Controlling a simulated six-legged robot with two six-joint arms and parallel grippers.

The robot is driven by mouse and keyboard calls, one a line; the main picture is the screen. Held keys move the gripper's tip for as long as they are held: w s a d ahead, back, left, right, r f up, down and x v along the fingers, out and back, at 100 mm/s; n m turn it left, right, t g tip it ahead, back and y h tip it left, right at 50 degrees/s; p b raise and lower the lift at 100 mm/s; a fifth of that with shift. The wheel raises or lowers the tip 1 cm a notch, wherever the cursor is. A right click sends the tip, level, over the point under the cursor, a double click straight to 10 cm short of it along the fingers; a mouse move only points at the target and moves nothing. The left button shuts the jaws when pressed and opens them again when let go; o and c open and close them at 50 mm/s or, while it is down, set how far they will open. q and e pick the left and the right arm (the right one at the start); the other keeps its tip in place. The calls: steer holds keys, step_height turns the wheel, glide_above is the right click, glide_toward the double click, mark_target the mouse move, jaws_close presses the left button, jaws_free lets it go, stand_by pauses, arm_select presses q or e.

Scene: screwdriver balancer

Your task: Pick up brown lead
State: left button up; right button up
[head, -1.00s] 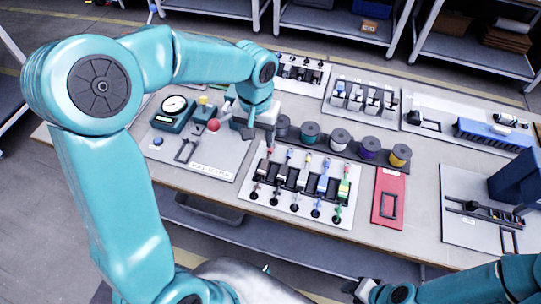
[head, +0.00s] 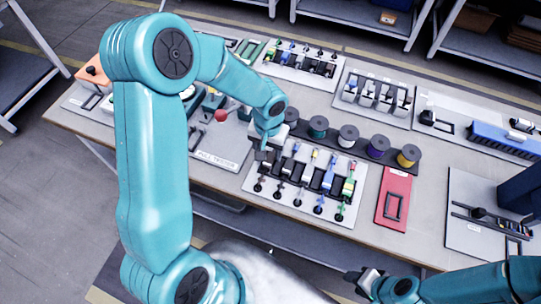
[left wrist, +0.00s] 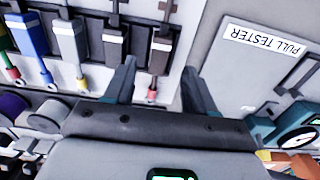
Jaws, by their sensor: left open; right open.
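A white lead board holds a row of coloured leads in dark clips (head: 305,178). In the left wrist view a lead with a brown end (left wrist: 158,52) is the rightmost of the row, beside a grey-and-white lead (left wrist: 114,45). My left gripper (left wrist: 158,66) is open, its two fingers on either side of the brown lead's line; whether they touch it I cannot tell. In the head view my left gripper (head: 264,154) is over the board's left end and hides part of the leftmost lead. My right gripper (head: 364,281) is open and empty at the table's front edge.
A row of wire spools (head: 348,136) stands behind the board. A red tray (head: 394,200) lies to its right. The pull tester panel (head: 222,160) is on the left. A blue block (head: 500,137) is at the far right.

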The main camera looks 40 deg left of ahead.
mark_target(269, 159)
arm_select(q)
steer(key=f, duration=0.4)
steer(key=shift+w+f+p, duration=0.2)
steer(key=shift+f+p, duration=0.1)
steer(key=shift+s, duration=0.15)
jaws_close()
steer(key=shift+r, duration=0.15)
